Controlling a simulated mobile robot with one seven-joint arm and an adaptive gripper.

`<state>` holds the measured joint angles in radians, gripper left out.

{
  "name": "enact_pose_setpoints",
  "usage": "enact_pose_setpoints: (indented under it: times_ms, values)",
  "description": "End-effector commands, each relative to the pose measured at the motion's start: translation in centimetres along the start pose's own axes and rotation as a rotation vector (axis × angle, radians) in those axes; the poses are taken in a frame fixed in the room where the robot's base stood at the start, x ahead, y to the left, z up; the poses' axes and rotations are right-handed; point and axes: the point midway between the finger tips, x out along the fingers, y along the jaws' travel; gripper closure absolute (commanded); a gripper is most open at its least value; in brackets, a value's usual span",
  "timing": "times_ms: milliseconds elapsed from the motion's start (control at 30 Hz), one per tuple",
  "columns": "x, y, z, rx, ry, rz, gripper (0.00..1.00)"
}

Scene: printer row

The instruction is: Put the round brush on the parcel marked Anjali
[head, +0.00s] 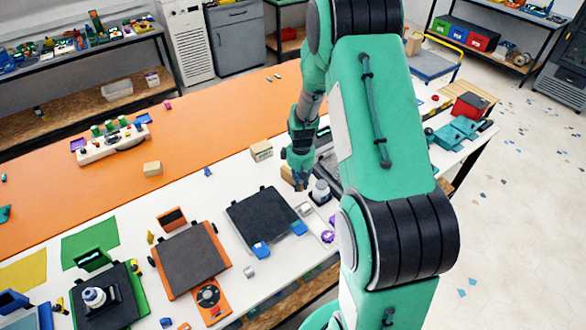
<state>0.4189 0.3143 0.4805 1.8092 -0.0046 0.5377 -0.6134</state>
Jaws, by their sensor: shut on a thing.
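My gripper (300,182) points down over the right part of the white table, just left of a white bottle-like thing (320,191). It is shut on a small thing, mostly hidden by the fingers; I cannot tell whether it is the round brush. A tan parcel (288,174) lies right beside my gripper, partly covered by it. Another tan parcel (261,150) with a pale label stands a little further back and left. A third tan parcel (152,169) lies on the orange part at the left. No name on any parcel is readable at this size.
Printers with dark beds stand along the front: a black one (262,217), an orange one (190,256) and a green-framed one at left. A white rack (110,146) holds coloured items. The orange surface (220,110) is largely clear. My arm hides part of the table's right side.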

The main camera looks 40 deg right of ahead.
Motion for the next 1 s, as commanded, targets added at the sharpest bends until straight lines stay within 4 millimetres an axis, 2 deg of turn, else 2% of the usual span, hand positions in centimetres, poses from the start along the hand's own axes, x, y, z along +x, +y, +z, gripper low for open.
enact_pose_setpoints:
  times_ms: [133, 667, 1000]
  values:
    - [0.0, 0.7, -0.3, 0.000, 0.000, 0.000, 0.99]
    - [0.2, 1.1, -0.8, 0.000, -0.001, 0.000, 0.99]
    - [0.6, 3.7, -4.6, 0.000, 0.000, 0.000, 0.99]
